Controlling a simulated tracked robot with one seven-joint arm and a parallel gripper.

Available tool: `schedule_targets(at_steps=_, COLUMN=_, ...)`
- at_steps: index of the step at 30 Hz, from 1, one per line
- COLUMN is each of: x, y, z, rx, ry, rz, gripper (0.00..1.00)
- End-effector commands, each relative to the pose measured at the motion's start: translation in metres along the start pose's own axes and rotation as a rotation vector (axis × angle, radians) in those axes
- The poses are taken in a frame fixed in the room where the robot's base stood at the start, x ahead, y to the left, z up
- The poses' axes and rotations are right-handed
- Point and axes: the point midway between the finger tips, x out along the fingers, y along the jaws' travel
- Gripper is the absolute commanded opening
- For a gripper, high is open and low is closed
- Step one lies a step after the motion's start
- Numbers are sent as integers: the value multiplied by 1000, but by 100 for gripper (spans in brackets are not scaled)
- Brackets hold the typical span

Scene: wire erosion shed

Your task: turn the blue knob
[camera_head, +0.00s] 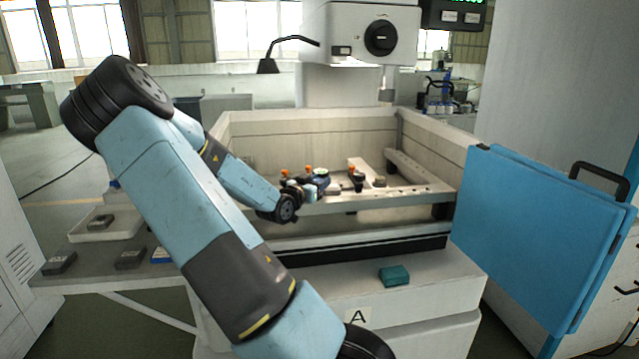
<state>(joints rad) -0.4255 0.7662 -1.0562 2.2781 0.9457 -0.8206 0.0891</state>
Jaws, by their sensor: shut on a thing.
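My gripper (326,184) is small and dark in the head view, reaching in over the machine's work table from the left. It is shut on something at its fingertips. The blue knob cannot be picked out clearly; the gripper and the clamps around it crowd that spot, and the knob seems to be between the fingers. Whether the knob is turned cannot be told.
Orange-topped clamps (352,172) stand close to my gripper on the table frame (410,188). Pale tank walls (300,130) surround it. The machine head (360,35) hangs above. A blue door (535,235) stands open at right. A teal block (394,275) lies on the front ledge.

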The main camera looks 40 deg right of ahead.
Motion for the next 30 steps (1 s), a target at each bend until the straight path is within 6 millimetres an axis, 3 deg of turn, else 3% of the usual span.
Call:
schedule_targets(at_steps=11, x=0, y=4, z=1, rx=1, ry=-5, rz=-159, gripper=9)
schedule_targets(at_steps=30, x=1, y=5, z=1, rx=3, ry=-4, rz=-628, gripper=9)
